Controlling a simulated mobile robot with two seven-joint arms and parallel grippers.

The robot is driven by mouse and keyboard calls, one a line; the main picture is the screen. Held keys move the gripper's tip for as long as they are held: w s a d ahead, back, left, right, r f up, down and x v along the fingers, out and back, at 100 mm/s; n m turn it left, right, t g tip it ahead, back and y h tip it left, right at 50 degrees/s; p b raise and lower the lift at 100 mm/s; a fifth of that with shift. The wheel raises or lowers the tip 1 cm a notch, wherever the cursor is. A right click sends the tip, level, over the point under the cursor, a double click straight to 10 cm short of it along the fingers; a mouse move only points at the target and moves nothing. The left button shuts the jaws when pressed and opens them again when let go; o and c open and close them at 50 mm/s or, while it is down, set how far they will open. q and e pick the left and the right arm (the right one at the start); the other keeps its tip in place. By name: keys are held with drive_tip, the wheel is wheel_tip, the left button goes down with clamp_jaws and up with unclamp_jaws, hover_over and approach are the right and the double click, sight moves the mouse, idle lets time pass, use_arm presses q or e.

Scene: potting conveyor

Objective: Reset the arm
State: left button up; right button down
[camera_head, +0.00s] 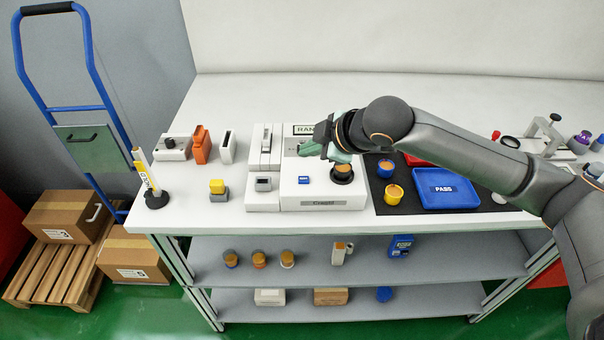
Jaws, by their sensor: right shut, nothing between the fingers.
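My right arm reaches in from the right across the white table (240,95). My right gripper (306,150), with green fingers, is shut and empty above the white machine labelled "RAN…" (325,200). A small cup (343,172) with a tan top sits on the machine's round black seat, just below the gripper. The gripper hides part of the machine's upper face. My left gripper is not in view.
A blue PASS tray (445,188) and two cups, one blue (385,168) and one yellow (394,194), stand on a black mat right of the machine. A yellow-white post (149,178) stands at the table's left end. The back of the table is clear.

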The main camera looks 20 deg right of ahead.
drive_tip(key=shift+m+g+y, duration=0.4)
drive_tip(key=shift+g+y, duration=0.1)
drive_tip(key=s+a+f, duration=0.5)
drive_tip(key=s+f, duration=0.1)
drive_tip(key=shift+a+f, duration=0.2)
drive_tip(key=shift+a, duration=0.2)
drive_tip(key=s+d+f+m+g+h, duration=0.1)
drive_tip(key=s+d+f+m+h, duration=0.1)
drive_tip(key=s+d+f+m, duration=0.45)
drive_tip(key=s+d+f+m+g+h, duration=0.1)
drive_tip(key=s+f+g, duration=0.15)
drive_tip(key=s, duration=0.65)
drive_tip(key=s+d+f+m+h, duration=0.2)
drive_tip(key=s+d+f+m, duration=0.25)
drive_tip(key=s, duration=0.35)
drive_tip(key=w+a+f+t+y+p, duration=0.2)
drive_tip(key=w+a+f+t+p, duration=0.2)
drive_tip(key=f, duration=0.3)
drive_tip(key=shift+w+a+f+n+t, duration=0.2)
drive_tip(key=shift+w+a+n+t, duration=0.15)
drive_tip(key=shift+a+t, duration=0.5)
